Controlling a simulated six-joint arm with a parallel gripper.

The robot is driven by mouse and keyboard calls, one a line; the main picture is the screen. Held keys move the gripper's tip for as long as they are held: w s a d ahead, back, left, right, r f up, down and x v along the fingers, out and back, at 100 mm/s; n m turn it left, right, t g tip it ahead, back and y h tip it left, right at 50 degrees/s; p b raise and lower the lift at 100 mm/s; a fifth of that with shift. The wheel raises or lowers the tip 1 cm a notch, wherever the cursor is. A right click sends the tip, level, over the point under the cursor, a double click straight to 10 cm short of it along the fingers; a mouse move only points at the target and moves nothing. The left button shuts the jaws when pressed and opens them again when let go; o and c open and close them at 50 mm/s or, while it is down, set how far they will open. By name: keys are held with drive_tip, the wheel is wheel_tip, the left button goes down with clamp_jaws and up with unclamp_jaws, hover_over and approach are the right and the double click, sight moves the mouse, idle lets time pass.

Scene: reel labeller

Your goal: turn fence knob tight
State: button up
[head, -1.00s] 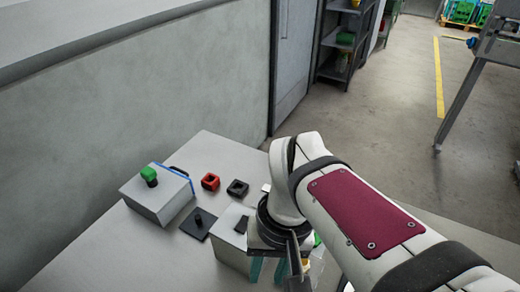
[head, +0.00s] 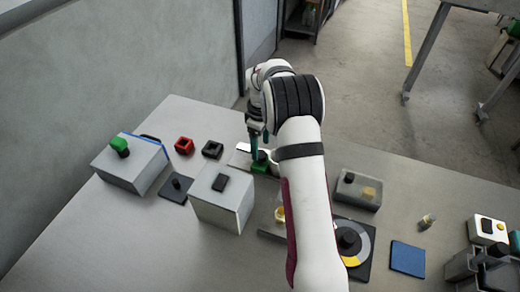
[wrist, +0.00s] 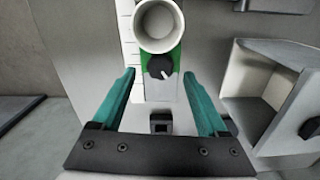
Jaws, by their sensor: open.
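The fence knob (wrist: 160,67) is a small black knob with a white pointer mark, on a green block (wrist: 148,58) in the wrist view. The pointer slants toward the lower right. The green block also shows in the head view (head: 262,167), where I cannot make out the knob. My gripper (wrist: 158,76) is open and empty, with its teal fingers on either side of the knob's line in the wrist view. The knob appears beyond the fingertips, not held. In the head view my gripper (head: 259,152) hangs over the green block.
A round white hollow piece (wrist: 158,25) stands close above the knob in the wrist view, beside a white scale strip (wrist: 129,45). An open grey box (wrist: 262,82) is at right.

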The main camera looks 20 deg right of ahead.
sight(261, 154)
drive_tip(key=shift+f, duration=1.55)
clamp_jaws()
drive_tip(key=m, duration=0.3)
drive_tip(key=shift+m, duration=2.2)
